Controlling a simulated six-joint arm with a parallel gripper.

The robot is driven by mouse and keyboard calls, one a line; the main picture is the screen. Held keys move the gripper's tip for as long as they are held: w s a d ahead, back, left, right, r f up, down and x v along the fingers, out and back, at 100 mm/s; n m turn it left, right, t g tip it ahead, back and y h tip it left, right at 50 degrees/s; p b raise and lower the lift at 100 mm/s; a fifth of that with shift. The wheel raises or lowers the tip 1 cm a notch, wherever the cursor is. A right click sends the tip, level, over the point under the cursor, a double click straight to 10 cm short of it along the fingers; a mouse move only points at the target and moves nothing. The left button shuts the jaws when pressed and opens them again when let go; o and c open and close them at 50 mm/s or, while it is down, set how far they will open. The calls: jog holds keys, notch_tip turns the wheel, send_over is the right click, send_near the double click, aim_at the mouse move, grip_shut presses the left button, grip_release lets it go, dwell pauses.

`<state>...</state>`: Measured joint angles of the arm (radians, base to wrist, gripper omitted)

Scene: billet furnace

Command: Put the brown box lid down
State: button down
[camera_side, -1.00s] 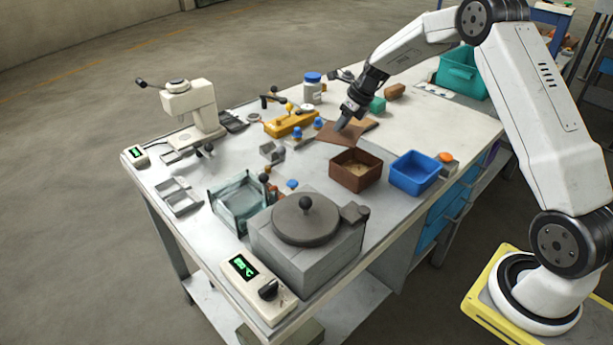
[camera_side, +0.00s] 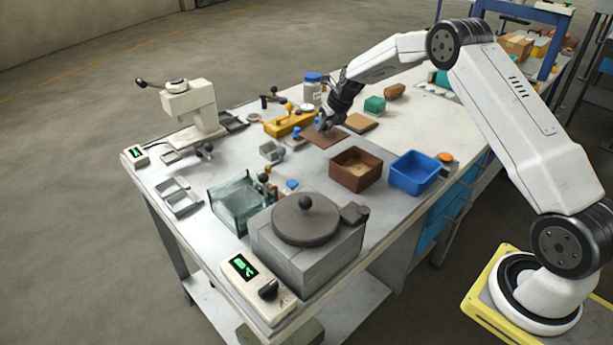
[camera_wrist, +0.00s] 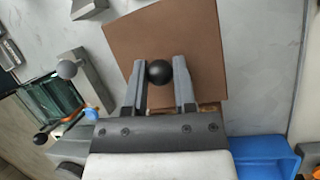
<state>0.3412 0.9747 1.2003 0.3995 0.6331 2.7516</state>
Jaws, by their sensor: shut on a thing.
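The brown box lid (camera_side: 322,136) is a flat brown plate behind the brown box, over or on the table top; I cannot tell whether it touches. My gripper (camera_side: 325,124) is above it, pointing down. In the wrist view the lid (camera_wrist: 185,40) has a black ball knob (camera_wrist: 159,72), and my gripper's fingers (camera_wrist: 160,88) are shut on that knob. The open brown box (camera_side: 356,170) stands on the table in front of the lid, its top uncovered. In the wrist view most of the box is hidden behind my gripper.
A blue bin (camera_side: 414,173) stands right of the box. A tan plate (camera_side: 359,123) lies right of the lid, with a green block (camera_side: 375,104) behind it. A yellow fixture (camera_side: 290,123) is close on the left. A grey furnace (camera_side: 305,245) stands in front.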

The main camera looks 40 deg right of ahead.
jog(key=shift+f, duration=3.7)
jog(key=shift+f, duration=0.15)
jog(key=shift+c, duration=2.1)
grip_release()
jog(key=shift+r, duration=0.4)
jog(key=shift+v, duration=5.8)
jog(key=shift+s, duration=0.15)
jog(key=shift+a, duration=0.1)
